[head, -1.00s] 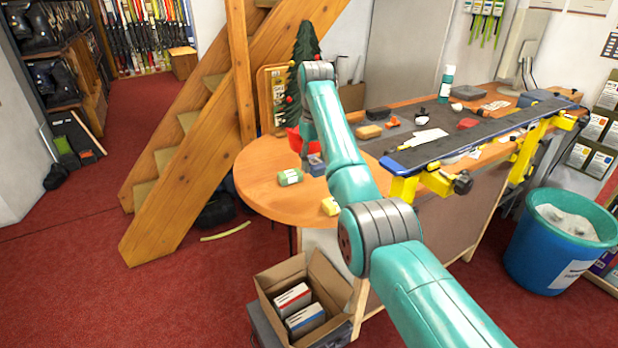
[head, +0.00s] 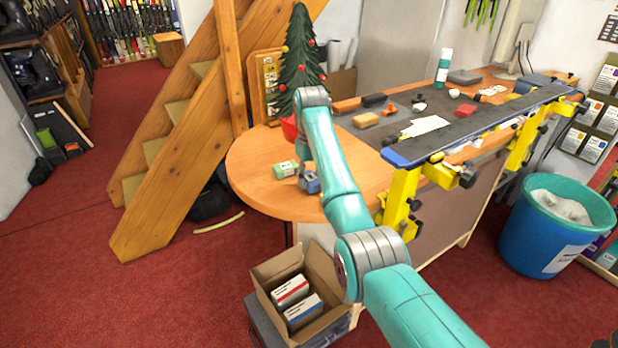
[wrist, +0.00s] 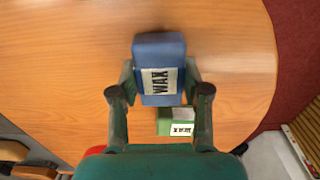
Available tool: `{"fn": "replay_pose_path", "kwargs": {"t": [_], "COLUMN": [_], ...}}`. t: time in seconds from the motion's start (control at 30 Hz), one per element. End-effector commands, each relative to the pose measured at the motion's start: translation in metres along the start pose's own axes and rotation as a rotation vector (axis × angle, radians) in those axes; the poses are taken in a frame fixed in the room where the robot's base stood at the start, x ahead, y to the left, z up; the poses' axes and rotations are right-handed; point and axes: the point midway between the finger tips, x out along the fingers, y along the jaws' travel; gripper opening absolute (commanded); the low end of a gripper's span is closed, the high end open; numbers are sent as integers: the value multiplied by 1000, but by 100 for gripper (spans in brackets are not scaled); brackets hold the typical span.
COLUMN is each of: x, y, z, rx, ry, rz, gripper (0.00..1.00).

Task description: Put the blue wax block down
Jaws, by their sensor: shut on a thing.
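The blue wax block (wrist: 158,55), with a white WAX label, is between the fingers of my gripper (wrist: 160,88) in the wrist view. My gripper is shut on it, over the round wooden end of the bench (wrist: 60,60). In the head view the blue block (head: 310,182) shows beside my forearm, near the green wax block (head: 286,169). I cannot tell whether the blue block touches the wood.
A small Christmas tree (head: 300,65) in a red pot stands behind my gripper. A ski (head: 480,128) in yellow clamps lies along the bench front. A tan block (head: 365,120) and several tools lie on the dark mat. Bare wood lies left of the blocks.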

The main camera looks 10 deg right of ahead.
Motion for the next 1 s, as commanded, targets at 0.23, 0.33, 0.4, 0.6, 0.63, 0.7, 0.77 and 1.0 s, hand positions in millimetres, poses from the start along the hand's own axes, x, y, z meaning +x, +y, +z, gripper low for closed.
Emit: {"fn": "replay_pose_path", "kwargs": {"t": [0.23,0.33,0.4,0.6,0.63,0.7,0.77,1.0], "x": [4,5,7,7,6,6,6,-10], "y": [1,0,0,0,0,0,0,-1], "z": [0,0,0,0,0,0,0,-2], "rx": [0,0,0,0,0,0,0,0], "ry": [2,1,1,1,1,1,1,3], "rz": [1,0,0,0,0,0,0,1], "gripper": [5,5,49,72,72,72,72,72]}}
